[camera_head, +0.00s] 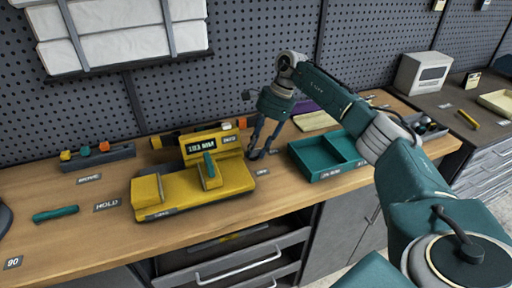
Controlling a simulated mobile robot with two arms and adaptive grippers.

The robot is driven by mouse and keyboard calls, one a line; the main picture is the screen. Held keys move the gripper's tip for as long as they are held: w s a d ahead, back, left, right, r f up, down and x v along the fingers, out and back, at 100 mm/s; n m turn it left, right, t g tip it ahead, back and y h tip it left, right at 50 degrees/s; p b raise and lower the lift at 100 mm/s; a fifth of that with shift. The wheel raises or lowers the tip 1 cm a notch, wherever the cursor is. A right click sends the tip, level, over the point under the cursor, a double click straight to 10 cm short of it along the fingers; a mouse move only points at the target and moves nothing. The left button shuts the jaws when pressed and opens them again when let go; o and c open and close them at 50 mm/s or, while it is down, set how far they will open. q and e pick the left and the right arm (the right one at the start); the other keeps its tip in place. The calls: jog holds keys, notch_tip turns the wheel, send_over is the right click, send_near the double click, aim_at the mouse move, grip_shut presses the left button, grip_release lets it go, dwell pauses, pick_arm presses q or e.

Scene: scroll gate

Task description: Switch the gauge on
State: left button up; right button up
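The yellow gauge (165,192) sits on the wooden bench, left of the picture's middle. My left gripper is not in view.
A teal two-compartment tray (314,172) stands right of my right gripper. A grey rack (98,157) with small coloured pieces is at the back left. A teal bar (55,214) lies near the HOLD label (107,205). A pegboard wall closes the back.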

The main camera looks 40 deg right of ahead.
jog(key=v, duration=1.2)
